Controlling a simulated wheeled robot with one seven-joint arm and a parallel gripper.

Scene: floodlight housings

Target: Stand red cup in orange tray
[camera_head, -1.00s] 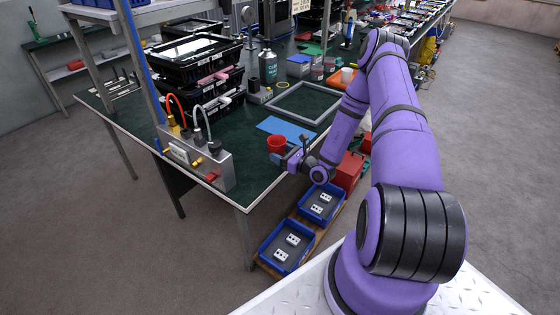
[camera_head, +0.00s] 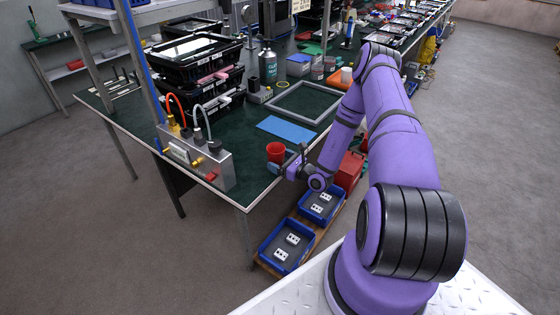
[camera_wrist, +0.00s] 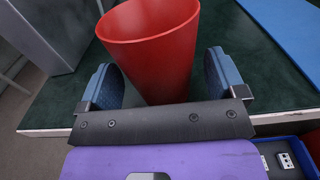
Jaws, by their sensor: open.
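The red cup (camera_head: 276,150) stands upright on the green bench top near its front edge. In the wrist view the cup (camera_wrist: 152,55) is between the two blue finger pads of my gripper (camera_wrist: 165,85), with a gap visible on each side. My gripper (camera_head: 283,159) is open around the lower part of the cup. The orange tray (camera_head: 338,80) lies farther back on the bench, partly hidden behind my arm.
A blue sheet (camera_head: 286,129) and a grey square frame (camera_head: 304,102) lie behind the cup. A metal connector box (camera_head: 205,165) stands to the left. Black crates (camera_head: 203,75) are stacked at the back left. Blue bins (camera_head: 320,203) sit below the bench edge.

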